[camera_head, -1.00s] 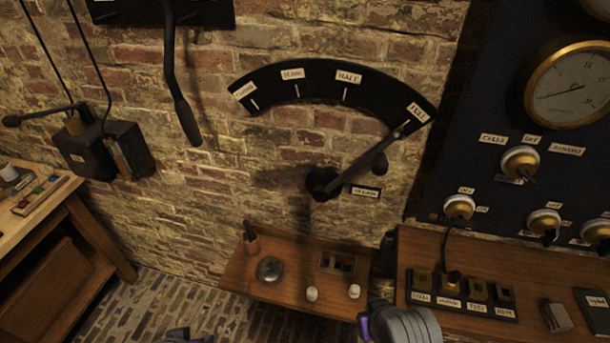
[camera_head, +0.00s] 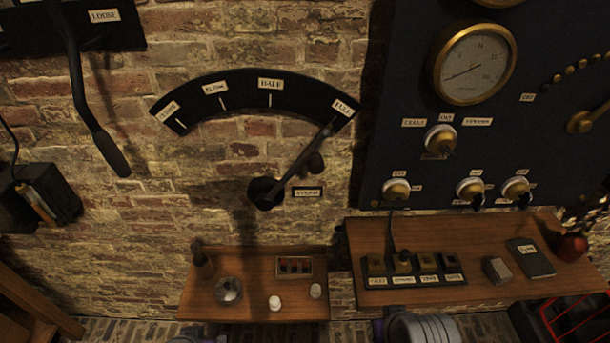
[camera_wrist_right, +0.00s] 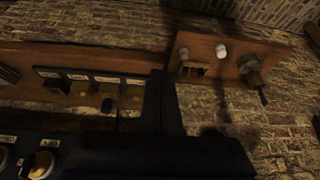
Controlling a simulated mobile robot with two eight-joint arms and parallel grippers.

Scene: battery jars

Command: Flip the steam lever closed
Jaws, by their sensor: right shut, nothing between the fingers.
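The steam lever (camera_head: 302,162) is a dark arm on a round pivot (camera_head: 265,193) on the brick wall. It slants up to the right, its tip at the "FULL" mark at the right end of a black arc plate (camera_head: 245,92). The mark at the plate's left end seems to read "CLOSED". A small label sits beside the pivot. My right arm shows at the bottom of the head view, below and right of the lever. My right gripper (camera_wrist_right: 163,103) is a dark shape in the right wrist view, shut and empty, apart from the lever. My left gripper is out of view.
A small shelf (camera_head: 250,290) below the lever holds a round dish and two white pieces. A wooden ledge (camera_head: 450,235) with a labelled block lies right, under a dark gauge panel (camera_head: 440,100). Another long lever (camera_head: 85,100) hangs at upper left. The wall around the steam lever is clear.

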